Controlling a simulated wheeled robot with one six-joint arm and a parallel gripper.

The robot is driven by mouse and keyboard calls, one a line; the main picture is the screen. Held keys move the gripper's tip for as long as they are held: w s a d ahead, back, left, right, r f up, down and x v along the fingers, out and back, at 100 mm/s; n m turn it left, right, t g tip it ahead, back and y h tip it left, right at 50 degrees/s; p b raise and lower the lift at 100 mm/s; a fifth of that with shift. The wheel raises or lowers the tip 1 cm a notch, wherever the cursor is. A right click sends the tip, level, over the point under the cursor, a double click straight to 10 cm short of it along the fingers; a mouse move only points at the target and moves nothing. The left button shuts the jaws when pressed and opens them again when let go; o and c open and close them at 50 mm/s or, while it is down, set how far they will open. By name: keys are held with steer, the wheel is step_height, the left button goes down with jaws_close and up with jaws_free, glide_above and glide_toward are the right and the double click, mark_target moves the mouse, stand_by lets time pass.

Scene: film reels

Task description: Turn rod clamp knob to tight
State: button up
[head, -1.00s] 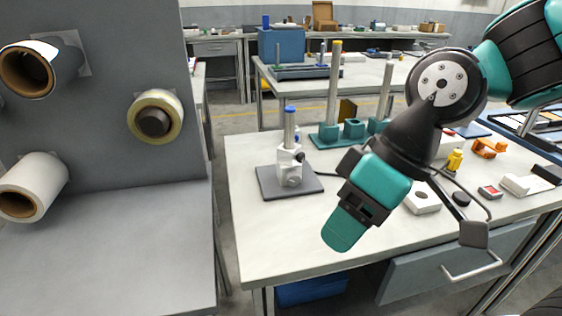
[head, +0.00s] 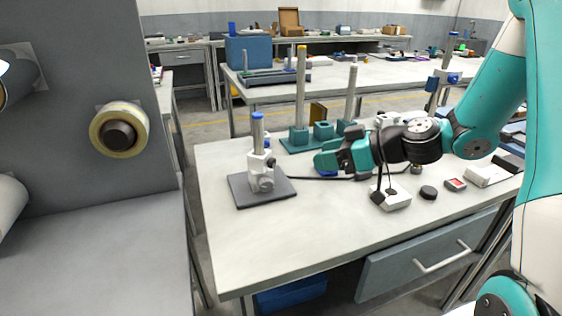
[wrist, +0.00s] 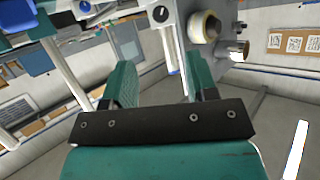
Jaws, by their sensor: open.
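The rod clamp (head: 259,166) is a white block on an upright blue-topped rod (head: 257,128), which stands on a dark square base (head: 242,191). A rounded knob (head: 266,184) shows low on the clamp's front; its setting cannot be read. My gripper (head: 318,164) is open and empty, to the right of the clamp at about its height and apart from it. In the wrist view the two teal fingers (wrist: 163,85) stand apart, with what looks like the clamp stand's rod (wrist: 170,50) beyond the gap.
Teal holders with tall rods (head: 301,95) stand behind my gripper. A white block (head: 391,196), a black disc (head: 428,192) and a small red-topped box (head: 455,184) lie right on the table. A grey panel with a tape roll (head: 119,130) rises left. The table's front is clear.

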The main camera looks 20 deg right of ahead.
mark_target(274, 163)
steer(key=p+x, duration=0.1)
steer(key=x, duration=1)
steer(key=shift+w+a+f, duration=0.15)
steer(key=shift+w+a, duration=0.05)
steer(key=c, duration=0.9)
steer(key=m+g+y, duration=0.1)
steer(key=m, duration=0.2)
steer(key=shift+w+d+y, duration=0.1)
steer(key=shift+d+y, duration=0.05)
steer(key=shift+y, duration=0.15)
steer(key=shift+c, duration=0.2)
steer(key=o, duration=0.9)
steer(key=shift+o, duration=0.2)
